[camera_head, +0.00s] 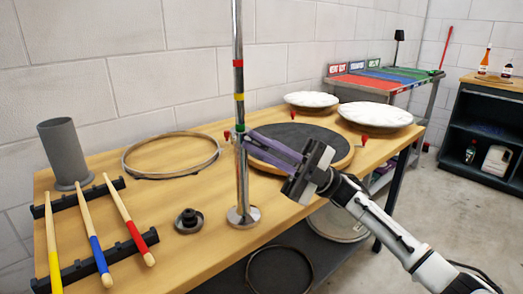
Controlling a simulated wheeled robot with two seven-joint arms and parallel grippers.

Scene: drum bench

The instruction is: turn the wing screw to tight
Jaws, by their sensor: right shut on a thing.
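An upright chrome stand pole (237,180) with red, yellow and green bands rises from a round base on the bench. A small red piece (227,135) shows just left of the pole, level with the green band (240,129). My right gripper (247,143) comes in from the right, with its long purple fingers reaching the pole at that height. It is shut on the wing screw there, which the fingertips largely hide. How far the screw is turned cannot be seen. My left gripper is out of view.
A dark round drum pad (295,138) lies behind my right gripper. A metal hoop (171,155), grey cylinder (66,153), drumsticks (92,240) on black racks and a small black fitting (188,220) lie left of the pole. Two white drumheads (375,114) are at the back right.

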